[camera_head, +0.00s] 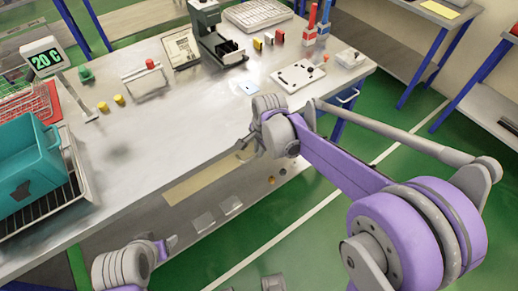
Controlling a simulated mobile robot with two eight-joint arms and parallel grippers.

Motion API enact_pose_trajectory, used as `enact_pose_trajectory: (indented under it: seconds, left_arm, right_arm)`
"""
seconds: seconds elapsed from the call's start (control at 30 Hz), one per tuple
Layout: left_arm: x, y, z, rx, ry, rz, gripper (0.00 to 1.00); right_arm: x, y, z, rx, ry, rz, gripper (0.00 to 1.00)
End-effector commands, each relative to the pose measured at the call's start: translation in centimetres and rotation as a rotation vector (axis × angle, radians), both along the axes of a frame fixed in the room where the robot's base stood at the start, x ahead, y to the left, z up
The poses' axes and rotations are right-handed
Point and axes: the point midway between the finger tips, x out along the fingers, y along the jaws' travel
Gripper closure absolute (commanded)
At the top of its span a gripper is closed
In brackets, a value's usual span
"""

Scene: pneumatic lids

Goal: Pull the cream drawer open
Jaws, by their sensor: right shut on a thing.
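The cream drawer (205,180) shows as a pale panel along the front edge of the metal workbench. Its right end is hidden by my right gripper. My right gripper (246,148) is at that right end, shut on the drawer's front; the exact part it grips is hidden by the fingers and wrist. I cannot tell how far the drawer stands out. My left gripper (170,243) is low at the lower left, in front of the bench and apart from the drawer; its fingers are too small to read.
The workbench (150,130) has a wide clear middle. A teal bin (28,165) stands at the left and a digital display (45,60) behind it. Green floor (255,225) is free in front.

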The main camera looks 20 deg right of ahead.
Motion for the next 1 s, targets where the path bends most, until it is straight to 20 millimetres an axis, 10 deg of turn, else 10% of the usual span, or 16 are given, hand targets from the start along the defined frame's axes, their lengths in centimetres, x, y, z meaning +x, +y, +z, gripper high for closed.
enact_pose_trajectory:
  seconds: [0.63, 1.0]
  left_arm:
    - [0.0, 0.0, 0.0, 0.0, 0.0, 0.0, 0.31]
    - [0.1, 0.0, 0.3, 0.0, -0.001, 0.0, 0.31]
  right_arm:
    - [-0.6, -0.2, 0.1, 0.0, -0.001, -0.001, 1.0]
    - [-7.2, -2.7, 0.1, -0.002, 0.0, -0.003, 1.0]
